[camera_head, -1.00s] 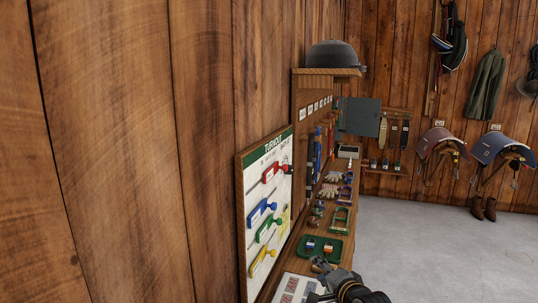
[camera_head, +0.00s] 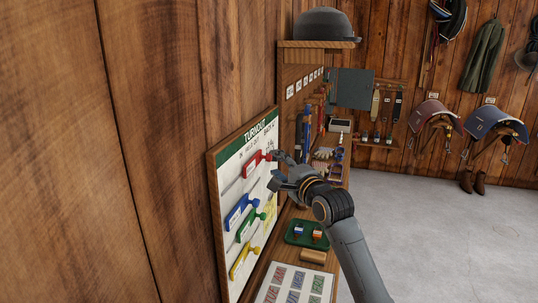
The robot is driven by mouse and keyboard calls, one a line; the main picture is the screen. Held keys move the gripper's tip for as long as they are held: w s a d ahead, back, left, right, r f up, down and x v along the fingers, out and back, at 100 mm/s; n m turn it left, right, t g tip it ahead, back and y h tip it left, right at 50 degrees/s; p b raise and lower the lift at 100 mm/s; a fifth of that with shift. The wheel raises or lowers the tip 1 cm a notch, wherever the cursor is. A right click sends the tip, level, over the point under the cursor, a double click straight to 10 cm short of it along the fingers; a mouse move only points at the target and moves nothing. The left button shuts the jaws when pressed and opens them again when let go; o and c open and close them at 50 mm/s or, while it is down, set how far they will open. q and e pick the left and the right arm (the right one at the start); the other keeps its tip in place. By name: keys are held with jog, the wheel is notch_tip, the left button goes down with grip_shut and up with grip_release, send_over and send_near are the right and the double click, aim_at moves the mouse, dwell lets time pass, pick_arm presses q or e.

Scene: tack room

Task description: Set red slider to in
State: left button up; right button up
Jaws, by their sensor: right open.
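The turnout board (camera_head: 213,180) hangs on the wood wall, with slanted tracks and coloured sliders. The red slider (camera_head: 252,166) is the top one, near the upper middle of the board. My right gripper (camera_head: 276,168) is open, with its fingers just right of the red slider's knob end. I cannot tell whether they touch it. The column headings are too small and angled to read surely, so the slider's exact column is unclear. My left gripper is not in view.
Blue (camera_head: 236,216), green (camera_head: 245,228) and yellow (camera_head: 240,262) sliders sit below the red one. A wooden counter holds a green tray (camera_head: 290,240) and a sheet of coloured cards (camera_head: 272,292). A dark helmet (camera_head: 325,24) rests on the shelf above.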

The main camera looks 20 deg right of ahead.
aim_at(270, 159)
jog(key=w, duration=0.3)
jog(key=shift+w+a+r+p, duration=0.15)
jog(key=shift+w+a+p, duration=0.15)
jog(key=shift+a+p, duration=0.1)
jog(key=shift+w+a, duration=0.1)
jog(key=shift+w, duration=0.7)
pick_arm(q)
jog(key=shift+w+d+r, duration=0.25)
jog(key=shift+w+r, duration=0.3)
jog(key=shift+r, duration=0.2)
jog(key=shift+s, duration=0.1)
pick_arm(e)
jog(key=shift+c, duration=0.5)
grip_shut()
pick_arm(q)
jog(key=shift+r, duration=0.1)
pick_arm(e)
jog(key=shift+a, duration=0.1)
